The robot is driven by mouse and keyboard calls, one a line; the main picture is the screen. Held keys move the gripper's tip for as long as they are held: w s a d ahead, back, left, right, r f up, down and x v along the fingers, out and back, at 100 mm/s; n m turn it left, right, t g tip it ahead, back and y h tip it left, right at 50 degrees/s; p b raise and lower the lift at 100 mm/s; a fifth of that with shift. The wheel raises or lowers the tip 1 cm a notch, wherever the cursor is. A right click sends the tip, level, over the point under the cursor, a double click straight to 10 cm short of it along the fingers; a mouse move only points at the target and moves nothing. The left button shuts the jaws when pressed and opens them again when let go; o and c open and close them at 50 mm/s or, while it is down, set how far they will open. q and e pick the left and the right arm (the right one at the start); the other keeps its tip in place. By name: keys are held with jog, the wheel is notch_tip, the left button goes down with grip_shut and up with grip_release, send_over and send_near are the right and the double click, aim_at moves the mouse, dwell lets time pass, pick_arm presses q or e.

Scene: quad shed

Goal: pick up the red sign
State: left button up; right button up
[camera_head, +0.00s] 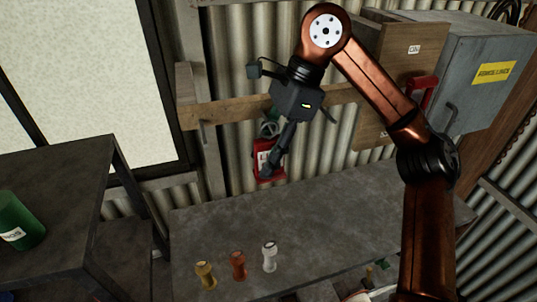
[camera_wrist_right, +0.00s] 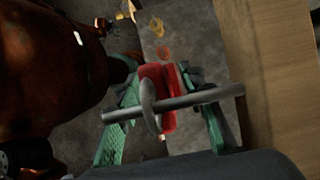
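The red sign (camera_head: 261,160) hangs against the corrugated wall below the wooden rail. It has a white patch on its front, and a ring shows at its top. My right gripper (camera_head: 268,172) reaches down to it from above and covers part of its front. In the right wrist view the red sign (camera_wrist_right: 152,78) lies between the green-padded fingers of my right gripper (camera_wrist_right: 162,80). The fingertips are close to both sides of it; I cannot tell whether they press on it. A grey bar and ring (camera_wrist_right: 150,105) cross in front of the sign there. My left gripper is not in view.
A grey table (camera_head: 330,215) stands below, with a yellow (camera_head: 206,274), an orange (camera_head: 238,265) and a white (camera_head: 269,256) small item. A grey cabinet (camera_head: 470,75) and wooden box (camera_head: 395,60) hang at right. A green canister (camera_head: 18,222) is on the left table.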

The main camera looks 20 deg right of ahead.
jog(key=shift+a+f, duration=0.25)
jog(key=shift+f, duration=0.4)
jog(key=shift+s, duration=0.1)
jog(key=shift+c, duration=0.4)
grip_shut()
